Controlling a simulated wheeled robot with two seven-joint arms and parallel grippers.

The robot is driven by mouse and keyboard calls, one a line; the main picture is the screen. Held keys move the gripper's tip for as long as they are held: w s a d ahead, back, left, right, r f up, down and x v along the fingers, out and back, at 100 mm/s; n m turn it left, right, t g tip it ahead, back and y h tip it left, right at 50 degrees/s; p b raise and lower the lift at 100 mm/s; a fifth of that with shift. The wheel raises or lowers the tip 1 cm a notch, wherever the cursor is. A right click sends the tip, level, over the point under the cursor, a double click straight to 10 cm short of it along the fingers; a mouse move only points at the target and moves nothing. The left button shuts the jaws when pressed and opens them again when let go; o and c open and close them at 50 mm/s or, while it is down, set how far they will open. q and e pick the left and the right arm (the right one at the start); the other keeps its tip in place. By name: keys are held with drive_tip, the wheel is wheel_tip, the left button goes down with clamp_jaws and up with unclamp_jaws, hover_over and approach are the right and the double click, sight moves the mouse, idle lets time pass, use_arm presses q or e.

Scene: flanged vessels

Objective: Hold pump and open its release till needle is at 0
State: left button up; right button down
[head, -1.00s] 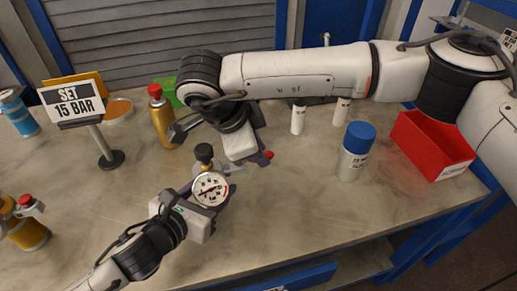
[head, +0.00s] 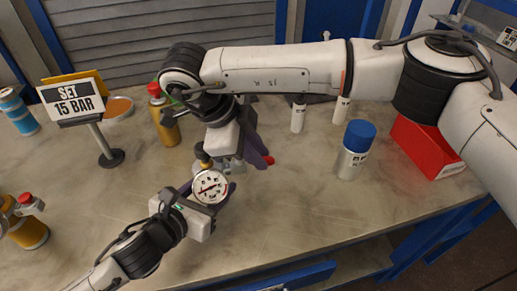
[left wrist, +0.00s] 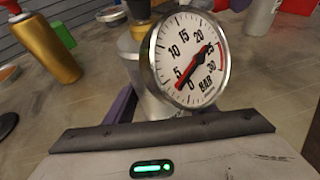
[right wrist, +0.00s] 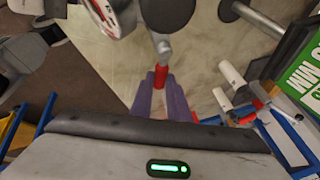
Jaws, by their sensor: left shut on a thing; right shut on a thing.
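The pump (head: 203,160) is a metal body with a round white dial gauge (head: 210,187). My left gripper (head: 208,200) is shut on the pump below the gauge and holds it above the bench. In the left wrist view the gauge (left wrist: 188,60) faces the camera, and its red needle (left wrist: 186,82) points between 0 and 5 bar. My right gripper (right wrist: 163,98) has its purple fingers shut on the red-ended release lever (right wrist: 161,76) at the pump's side.
A "SET 15 BAR" sign (head: 73,107) stands at left. A gold bottle with a red cap (head: 164,118) is behind the pump. A blue-capped white bottle (head: 354,150) and a red bin (head: 425,145) stand at right.

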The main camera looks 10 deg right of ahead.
drive_tip(key=shift+s+a+m+g+y, duration=0.35)
drive_tip(key=shift+a+m+g, duration=0.45)
drive_tip(key=shift+m, duration=1.5)
drive_tip(key=shift+s+a+m+g+y, duration=0.1)
drive_tip(key=shift+s+a+m+g, duration=0.35)
drive_tip(key=shift+m+g, duration=1.3)
drive_tip(key=shift+s+a+m+g+y, duration=0.35)
drive_tip(key=shift+a+m, duration=0.3)
drive_tip(key=shift+m, duration=2.2)
drive_tip(key=c, duration=1.7)
unclamp_jaws()
drive_tip(key=shift+a, duration=0.1)
drive_tip(key=shift+o, duration=0.2)
drive_tip(key=shift+r, duration=0.1)
wheel_tip(320, 180, up, 10)
